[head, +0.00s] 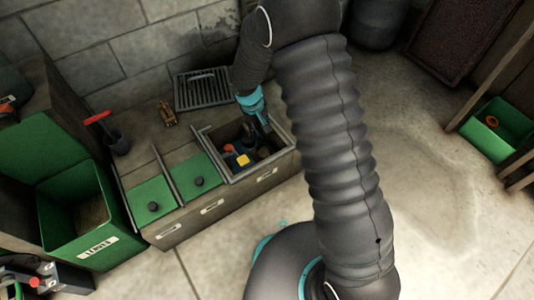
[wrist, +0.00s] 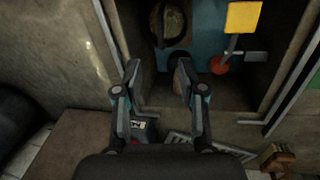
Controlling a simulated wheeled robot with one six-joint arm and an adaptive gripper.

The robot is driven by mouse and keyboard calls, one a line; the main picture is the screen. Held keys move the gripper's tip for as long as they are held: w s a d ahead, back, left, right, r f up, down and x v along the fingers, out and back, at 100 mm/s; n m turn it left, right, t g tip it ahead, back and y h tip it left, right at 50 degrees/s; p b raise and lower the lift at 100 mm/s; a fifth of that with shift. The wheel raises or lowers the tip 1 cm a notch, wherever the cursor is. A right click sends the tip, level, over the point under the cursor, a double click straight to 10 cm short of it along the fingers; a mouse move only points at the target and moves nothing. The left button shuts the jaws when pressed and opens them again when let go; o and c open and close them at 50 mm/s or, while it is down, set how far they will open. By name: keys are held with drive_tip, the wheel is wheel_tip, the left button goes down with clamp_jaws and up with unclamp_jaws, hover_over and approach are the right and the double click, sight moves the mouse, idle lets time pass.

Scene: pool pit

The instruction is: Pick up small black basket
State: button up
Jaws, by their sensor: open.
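My gripper (wrist: 158,75) is open, with its two fingers apart over the near end of an open bin (wrist: 285,70) in the wrist view. In the head view my gripper (head: 262,124) reaches down at the bin's back edge. A small dark object (wrist: 178,58) lies at the right fingertip, partly hidden by it. A round, dark-rimmed object (wrist: 168,25) lies farther in. Either could be the small black basket; I cannot tell which. Nothing is clearly held between the fingers.
Bin walls stand close around my fingers. A dark ribbed grate (head: 203,88) lies behind the bin. Green-lidded compartments (head: 150,200) lie left.

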sight(266, 144)
drive_tip(key=f, duration=0.4)
drive_tip(key=d+f+b, duration=0.1)
drive_tip(key=f, duration=0.3)
drive_tip(key=w+d+f, duration=0.1)
drive_tip(key=f, duration=0.3)
drive_tip(key=shift+f+b, duration=0.15)
drive_tip(key=shift+b, duration=0.25)
drive_tip(key=shift+w, duration=0.1)
clamp_jaws()
